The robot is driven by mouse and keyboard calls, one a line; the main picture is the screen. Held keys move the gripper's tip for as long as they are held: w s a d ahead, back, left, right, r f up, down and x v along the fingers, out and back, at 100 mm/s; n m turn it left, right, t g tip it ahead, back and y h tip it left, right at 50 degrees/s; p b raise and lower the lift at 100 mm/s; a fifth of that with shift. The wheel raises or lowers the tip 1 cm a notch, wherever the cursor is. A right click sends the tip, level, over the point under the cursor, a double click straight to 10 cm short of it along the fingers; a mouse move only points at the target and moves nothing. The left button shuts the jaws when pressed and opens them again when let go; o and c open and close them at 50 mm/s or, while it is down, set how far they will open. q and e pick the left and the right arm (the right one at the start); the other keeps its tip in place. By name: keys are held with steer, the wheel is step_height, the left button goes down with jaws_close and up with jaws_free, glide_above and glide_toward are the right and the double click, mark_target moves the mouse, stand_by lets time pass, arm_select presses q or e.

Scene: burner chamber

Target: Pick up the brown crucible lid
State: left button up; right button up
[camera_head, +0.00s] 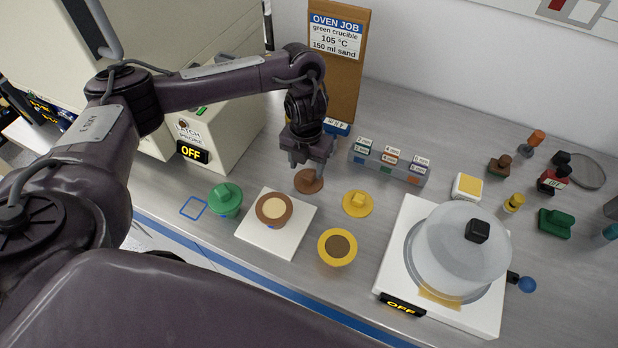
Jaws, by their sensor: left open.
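The brown crucible lid (310,184) lies on the grey bench, behind and to the right of the brown crucible. It is a round disc, and the gripper partly hides its top. My left gripper (306,167) points down right over the lid, with its fingers apart around the lid's middle. I cannot tell whether the fingers touch it. The open brown crucible (261,213), with pale contents, stands on a white square plate (290,243). My right gripper is not in view.
A yellow lid (357,203) and a yellow crucible (337,260) are to the right. A green lidded crucible (225,203) is at left. A labelled rack (390,171) and an instruction board (337,75) stand behind. A domed hotplate (398,260) is at right.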

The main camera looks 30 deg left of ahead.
mark_target(308, 175)
arm_select(q)
steer(key=f, duration=0.4)
steer(key=shift+w+d+b, duration=0.1)
steer(key=shift+w+b, duration=0.1)
steer(key=shift+b, duration=0.15)
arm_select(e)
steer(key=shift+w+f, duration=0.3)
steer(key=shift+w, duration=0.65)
arm_select(q)
steer(key=shift+c, duration=0.4)
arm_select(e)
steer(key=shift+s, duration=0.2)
arm_select(q)
steer(key=shift+c, duration=1.2)
steer(key=c, duration=0.8)
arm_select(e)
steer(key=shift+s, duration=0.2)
